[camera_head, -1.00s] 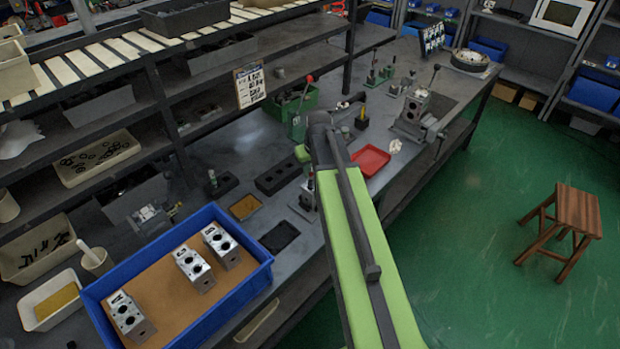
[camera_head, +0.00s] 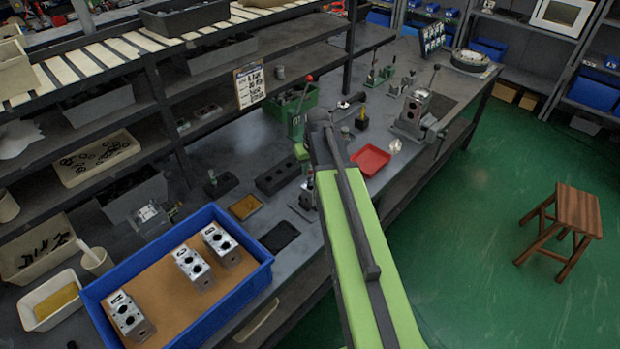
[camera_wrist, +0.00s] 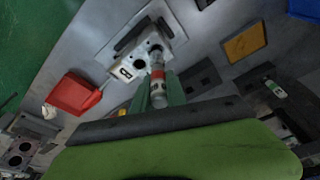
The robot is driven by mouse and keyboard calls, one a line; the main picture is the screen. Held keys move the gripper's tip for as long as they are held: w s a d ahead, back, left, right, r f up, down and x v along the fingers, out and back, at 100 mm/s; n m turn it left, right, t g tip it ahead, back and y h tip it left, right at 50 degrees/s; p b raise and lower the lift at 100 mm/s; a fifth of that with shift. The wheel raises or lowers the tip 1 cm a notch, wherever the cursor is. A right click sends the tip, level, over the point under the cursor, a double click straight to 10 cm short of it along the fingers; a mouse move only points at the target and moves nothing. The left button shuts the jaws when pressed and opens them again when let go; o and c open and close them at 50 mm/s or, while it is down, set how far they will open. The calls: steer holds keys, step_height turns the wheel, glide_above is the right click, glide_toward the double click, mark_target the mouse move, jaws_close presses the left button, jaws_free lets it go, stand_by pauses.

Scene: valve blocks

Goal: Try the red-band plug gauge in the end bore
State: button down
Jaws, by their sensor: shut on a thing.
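In the wrist view my gripper (camera_wrist: 159,92) has its green fingers shut on the red-band plug gauge (camera_wrist: 157,74), a grey metal cylinder with a red ring. The gauge's far end points at a metal valve block (camera_wrist: 140,52) with dark bores and a numbered or lettered end tag. That end overlaps the block's near edge beside a bore. I cannot tell whether it is inside, touching or just short. In the head view my arm hides the gauge and most of the fixture under it.
A red tray (camera_head: 370,160) lies right of my arm. A yellow tray (camera_head: 244,207) and a black tray (camera_head: 280,237) lie left of it. A blue crate (camera_head: 250,285) holds 3 valve blocks. A lever fixture (camera_head: 412,112) stands further along the bench.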

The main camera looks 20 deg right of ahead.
steer(key=shift+f+b, duration=0.75)
steer(key=shift+f, duration=0.05)
steer(key=shift+r, duration=0.1)
stand_by(0.8)
steer(key=shift+r+p, duration=0.6)
steer(key=shift+p, duration=0.1)
step_height(320, 180, up, 6)
steer(key=p, duration=0.6)
steer(key=shift+r, duration=0.1)
